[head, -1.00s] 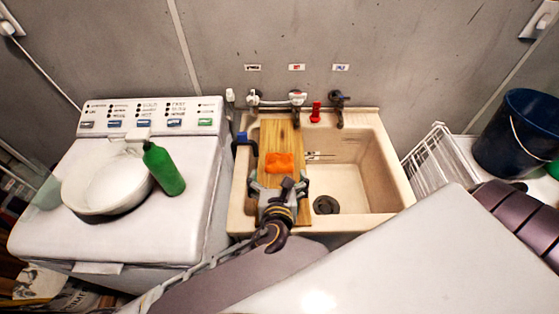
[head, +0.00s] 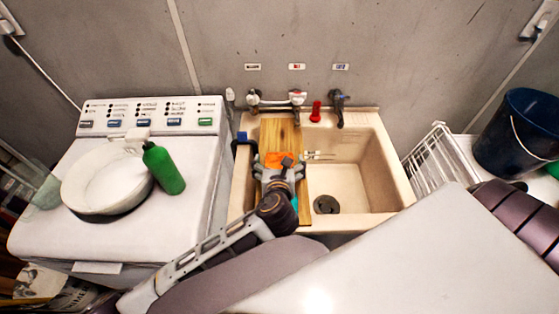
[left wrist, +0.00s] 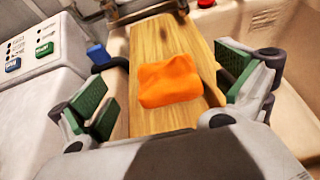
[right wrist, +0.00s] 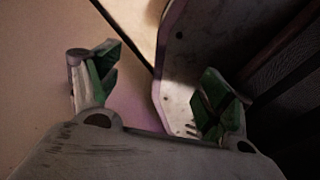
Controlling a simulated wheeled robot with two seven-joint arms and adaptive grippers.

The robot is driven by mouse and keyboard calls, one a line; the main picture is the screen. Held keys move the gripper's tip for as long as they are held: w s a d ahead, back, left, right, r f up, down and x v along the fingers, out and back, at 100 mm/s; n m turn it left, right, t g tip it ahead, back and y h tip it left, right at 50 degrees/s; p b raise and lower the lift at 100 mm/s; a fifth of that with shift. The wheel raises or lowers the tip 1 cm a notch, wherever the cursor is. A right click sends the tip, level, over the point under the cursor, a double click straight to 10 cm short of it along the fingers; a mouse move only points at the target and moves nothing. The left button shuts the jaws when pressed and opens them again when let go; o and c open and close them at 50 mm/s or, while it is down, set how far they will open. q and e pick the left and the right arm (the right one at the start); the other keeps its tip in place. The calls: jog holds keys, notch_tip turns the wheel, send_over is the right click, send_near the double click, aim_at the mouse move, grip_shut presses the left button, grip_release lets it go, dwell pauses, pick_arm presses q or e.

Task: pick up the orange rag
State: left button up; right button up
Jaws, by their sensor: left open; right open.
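The orange rag (head: 275,159) lies crumpled on a wooden board (head: 279,133) that is set across the left part of the sink. In the left wrist view the rag (left wrist: 169,82) lies on the board between my open finger pads, a little ahead of them. My left gripper (head: 281,168) is over the board at the near side of the rag and hides part of it in the head view. In the left wrist view the left gripper (left wrist: 167,98) is open and empty. My right gripper (right wrist: 150,90) is open and empty, away from the rag.
The beige sink (head: 362,185) has an open basin right of the board, with taps (head: 297,98) and a red item (head: 316,111) behind. A washing machine (head: 125,240) with a white basin (head: 103,186) and a green bottle (head: 164,168) stands left. A wire rack (head: 432,158) and dark bucket (head: 517,135) are right.

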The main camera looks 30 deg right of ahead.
aim_at(279, 156)
jog(key=shift+a, duration=0.35)
pick_arm(q)
jog(key=shift+x, duration=1.9)
jog(key=shift+w+d+f, duration=0.1)
jog(key=shift+w+d, duration=0.15)
jog(key=shift+w+d+f, duration=0.15)
jog(key=shift+w, duration=0.15)
pick_arm(e)
jog(key=shift+s+a, duration=0.1)
jog(key=shift+a, duration=0.05)
